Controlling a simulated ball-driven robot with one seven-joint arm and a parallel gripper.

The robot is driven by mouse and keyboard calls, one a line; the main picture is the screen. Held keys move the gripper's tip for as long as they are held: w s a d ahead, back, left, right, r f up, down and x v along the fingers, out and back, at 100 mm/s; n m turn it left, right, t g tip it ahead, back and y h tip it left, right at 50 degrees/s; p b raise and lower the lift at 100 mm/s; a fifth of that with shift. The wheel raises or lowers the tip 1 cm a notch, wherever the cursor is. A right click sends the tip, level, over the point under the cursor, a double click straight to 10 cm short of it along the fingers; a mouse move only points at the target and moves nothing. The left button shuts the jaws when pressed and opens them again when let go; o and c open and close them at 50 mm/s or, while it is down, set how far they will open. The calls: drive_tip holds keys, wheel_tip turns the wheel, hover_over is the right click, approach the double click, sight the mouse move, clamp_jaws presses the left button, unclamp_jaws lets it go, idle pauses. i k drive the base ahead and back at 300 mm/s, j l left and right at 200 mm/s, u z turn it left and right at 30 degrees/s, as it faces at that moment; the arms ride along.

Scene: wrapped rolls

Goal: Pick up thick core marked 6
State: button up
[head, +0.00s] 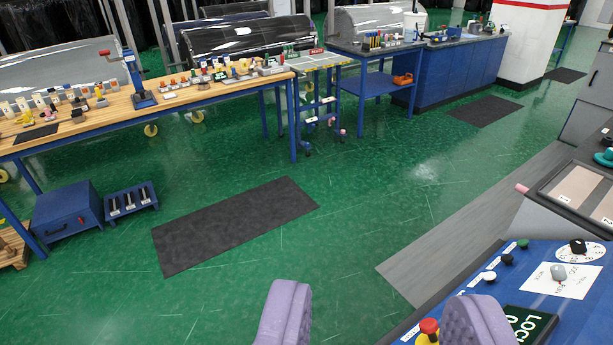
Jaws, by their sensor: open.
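My gripper (382,316) shows its two purple padded fingers at the bottom of the head view. They are wide apart with nothing between them. I cannot make out a core marked 6; any marks are too small to read. Several small pieces stand on the wooden bench, too small to identify. A pink-ended piece (522,188) shows at the right counter's edge.
A wooden-topped bench (110,105) runs along the left, with a blue box (66,212) below. A small trolley (318,110) and blue table (372,48) stand beyond. A control panel (560,285) with knobs is at lower right. Green floor with a dark mat (235,223) lies open between.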

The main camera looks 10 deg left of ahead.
sight(243, 63)
drive_tip(key=i+j+u, duration=0.8)
drive_tip(key=i+u, duration=0.4)
drive_tip(key=i+j+z, duration=0.2)
drive_tip(key=i, duration=0.4)
drive_tip(key=i+z, duration=0.25)
drive_tip(key=i, duration=0.35)
drive_tip(key=i+l+z, duration=0.1)
drive_tip(key=i+z, duration=0.35)
drive_tip(key=i, duration=0.2)
drive_tip(key=i+j+z, duration=0.1)
drive_tip(key=i+z, duration=0.3)
drive_tip(key=i, duration=0.25)
drive_tip(key=i+l+u, duration=0.5)
drive_tip(key=i, duration=0.3)
drive_tip(key=i+l+u, duration=0.45)
drive_tip(key=i+l, duration=0.3)
drive_tip(key=i+z, duration=0.15)
drive_tip(key=i, duration=0.4)
drive_tip(key=i+z, duration=0.1)
drive_tip(key=i, duration=0.45)
drive_tip(key=i+j+z, duration=0.15)
drive_tip(key=i, duration=0.35)
drive_tip(key=i+z, duration=0.1)
drive_tip(key=i, duration=0.45)
drive_tip(key=i+j+z, duration=0.15)
drive_tip(key=i, duration=0.4)
drive_tip(key=j, duration=0.1)
